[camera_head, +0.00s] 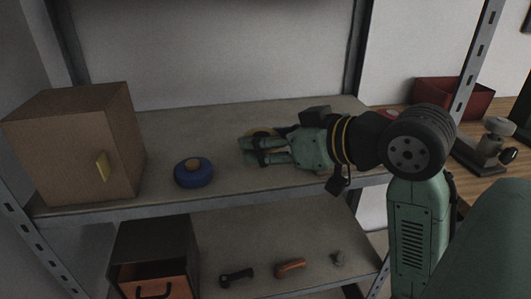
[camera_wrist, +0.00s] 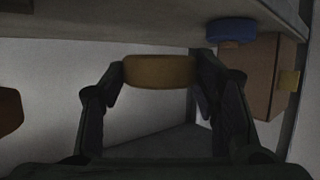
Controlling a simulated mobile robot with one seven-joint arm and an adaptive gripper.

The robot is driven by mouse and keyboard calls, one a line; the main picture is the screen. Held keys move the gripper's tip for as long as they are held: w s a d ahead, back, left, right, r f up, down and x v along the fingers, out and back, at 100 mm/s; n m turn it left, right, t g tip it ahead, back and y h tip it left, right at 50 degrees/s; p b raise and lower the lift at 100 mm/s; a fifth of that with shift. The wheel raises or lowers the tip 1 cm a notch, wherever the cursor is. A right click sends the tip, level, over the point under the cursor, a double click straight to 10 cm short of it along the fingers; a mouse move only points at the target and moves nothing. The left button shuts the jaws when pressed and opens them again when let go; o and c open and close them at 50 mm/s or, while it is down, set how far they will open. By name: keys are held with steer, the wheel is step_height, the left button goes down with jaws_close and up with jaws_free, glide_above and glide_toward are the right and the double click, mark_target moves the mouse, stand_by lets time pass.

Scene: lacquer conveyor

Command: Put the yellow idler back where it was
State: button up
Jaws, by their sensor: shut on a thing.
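The yellow idler (camera_wrist: 160,71) is a short, dull yellow round piece. In the wrist view it sits between the two fingertips of my gripper (camera_wrist: 160,75), which is shut on it. In the head view only a bit of the yellow idler (camera_head: 262,131) shows by the fingers. My gripper (camera_head: 252,150) reaches left over the upper shelf (camera_head: 225,125), right of a blue round piece (camera_head: 193,177) with a tan knob. The wrist view appears upside down, with the shelf at the top. I cannot tell whether the idler touches the shelf.
A brown box (camera_head: 65,150) with a yellow handle (camera_head: 102,166) stands at the shelf's left end. Below are an orange-fronted drawer unit (camera_head: 155,260), a dark tool (camera_head: 237,275) and an orange piece (camera_head: 291,267). A red bin (camera_head: 455,100) stands at right. Metal posts flank the shelf.

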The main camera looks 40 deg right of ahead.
mark_target(265, 174)
steer(key=shift+w+a+f, duration=0.1)
steer(key=shift+w+f, duration=0.05)
steer(key=shift+f, duration=0.75)
steer(key=shift+w+a+f, duration=0.1)
steer(key=shift+w+f, duration=0.05)
steer(key=shift+f, duration=0.75)
steer(key=shift+f+b, duration=0.4)
steer(key=shift+f, duration=0.25)
steer(key=o, duration=1.3)
steer(key=shift+f, duration=0.1)
steer(key=shift+r+p, duration=0.45)
steer(key=b+v, duration=0.1)
steer(key=v, duration=1.1)
steer(key=shift+r, duration=0.25)
